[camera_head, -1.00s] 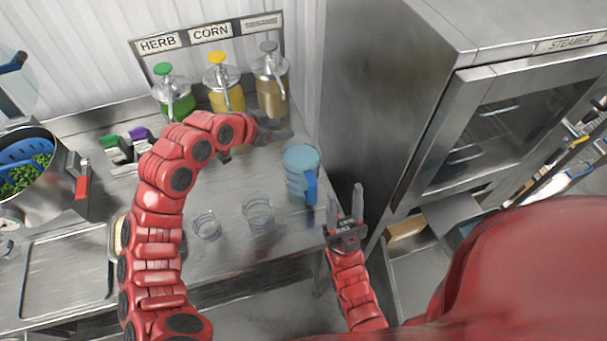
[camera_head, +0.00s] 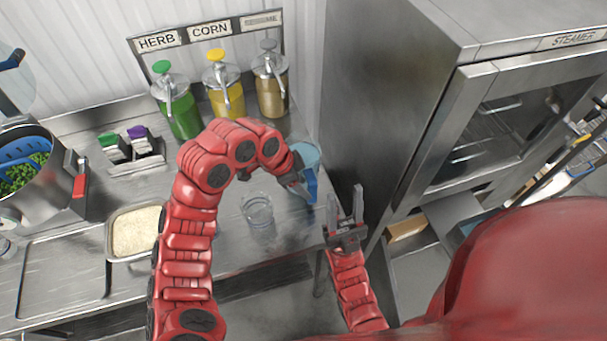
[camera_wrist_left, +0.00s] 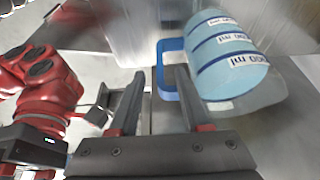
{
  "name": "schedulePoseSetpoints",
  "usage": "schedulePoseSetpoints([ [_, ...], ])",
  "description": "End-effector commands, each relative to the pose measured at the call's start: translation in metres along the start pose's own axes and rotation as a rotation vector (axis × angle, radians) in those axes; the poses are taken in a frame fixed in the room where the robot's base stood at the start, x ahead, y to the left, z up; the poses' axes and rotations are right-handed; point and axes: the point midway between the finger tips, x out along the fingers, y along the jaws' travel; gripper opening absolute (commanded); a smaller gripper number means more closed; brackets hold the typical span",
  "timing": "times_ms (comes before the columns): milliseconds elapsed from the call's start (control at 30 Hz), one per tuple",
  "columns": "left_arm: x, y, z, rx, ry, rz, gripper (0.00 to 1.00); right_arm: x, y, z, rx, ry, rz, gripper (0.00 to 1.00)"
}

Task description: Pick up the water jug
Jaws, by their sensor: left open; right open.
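The water jug (camera_head: 306,152) stands at the right end of the counter, light blue with a darker blue handle (camera_head: 312,184). My left gripper (camera_head: 303,188) is beside the jug at its handle and partly covers it. In the left wrist view, the jug (camera_wrist_left: 228,58) shows blue bands and volume labels. Its handle (camera_wrist_left: 166,62) lies at the open left fingers (camera_wrist_left: 160,76), partly behind the right-hand finger; contact cannot be told. My right gripper (camera_head: 346,194) is open and empty, right of the jug by the counter edge.
A clear measuring cup (camera_head: 258,210) stands left of the jug. A tray of rice (camera_head: 133,233) is further left. Pump bottles, including a yellow one (camera_head: 226,98), line the back. The steel steamer (camera_head: 395,110) is close on the right.

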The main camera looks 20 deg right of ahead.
Motion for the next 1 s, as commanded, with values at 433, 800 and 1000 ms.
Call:
schedulePoseSetpoints([
  [433,0.048,0.002,0.0,0.0,-0.008,0.003,0.47,0.021,0.001,-0.004,0.0,0.001,0.0,0.45],
  [800,0.075,0.0,0.002,-0.001,-0.005,-0.001,0.47,0.026,0.001,-0.004,0.0,0.001,0.0,0.45],
  [1000,0.074,0.0,0.001,-0.001,-0.004,-0.001,0.29,0.026,0.001,-0.004,0.0,0.001,0.0,0.45],
])
